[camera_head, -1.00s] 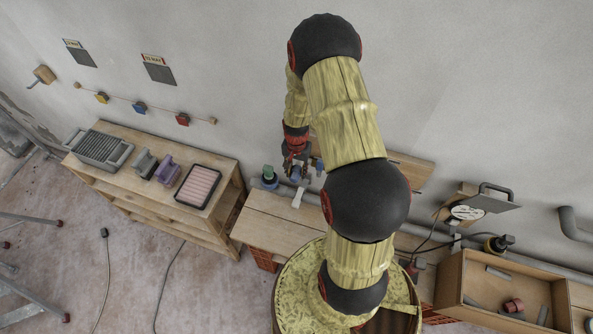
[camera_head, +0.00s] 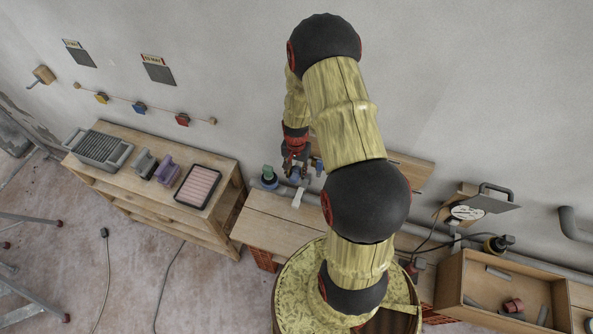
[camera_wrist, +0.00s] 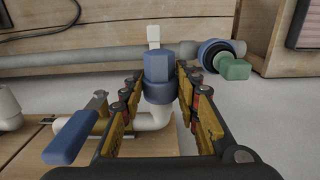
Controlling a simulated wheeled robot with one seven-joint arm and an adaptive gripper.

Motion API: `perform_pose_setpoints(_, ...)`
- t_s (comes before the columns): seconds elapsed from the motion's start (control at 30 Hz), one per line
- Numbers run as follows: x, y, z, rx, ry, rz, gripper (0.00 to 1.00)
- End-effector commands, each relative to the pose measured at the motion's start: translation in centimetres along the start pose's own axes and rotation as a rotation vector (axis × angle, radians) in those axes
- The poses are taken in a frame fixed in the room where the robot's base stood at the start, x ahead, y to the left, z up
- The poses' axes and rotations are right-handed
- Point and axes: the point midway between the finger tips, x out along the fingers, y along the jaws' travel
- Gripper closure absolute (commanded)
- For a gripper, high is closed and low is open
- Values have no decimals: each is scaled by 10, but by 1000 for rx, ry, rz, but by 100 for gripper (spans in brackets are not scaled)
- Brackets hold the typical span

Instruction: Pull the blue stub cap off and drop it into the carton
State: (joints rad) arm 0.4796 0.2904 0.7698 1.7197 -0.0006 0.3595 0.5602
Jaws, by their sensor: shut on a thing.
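The blue stub cap (camera_wrist: 158,69) stands between my fingers in the wrist view, a faceted blue top over a round blue collar. My gripper (camera_wrist: 160,84) is shut on it. A white elbow pipe (camera_wrist: 152,119) runs below the cap, and a white tab shows above it. The cap still looks in line with the pipe; I cannot tell whether it has come loose. In the head view my gripper (camera_head: 296,163) is by the wall above the wooden bench, partly covered by my arm.
A blue-handled valve (camera_wrist: 77,132) is close on the left in the wrist view. A blue ring fitting with a green end (camera_wrist: 234,69) is at right. In the head view an open wooden box (camera_head: 453,290) holding loose pieces stands at right, and a shelf bench (camera_head: 133,158) at left.

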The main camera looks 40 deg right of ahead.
Motion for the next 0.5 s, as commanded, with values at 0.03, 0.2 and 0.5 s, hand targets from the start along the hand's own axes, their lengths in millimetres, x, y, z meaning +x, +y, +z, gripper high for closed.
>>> perform_pose_setpoints(0.03, 0, 0, 3, 0, -3, 2, 99)
perform_pose_setpoints(0.2, 1, 0, 8, 0, -4, 2, 99)
perform_pose_setpoints(0.5, 0, 0, 16, -1, -2, 1, 99)
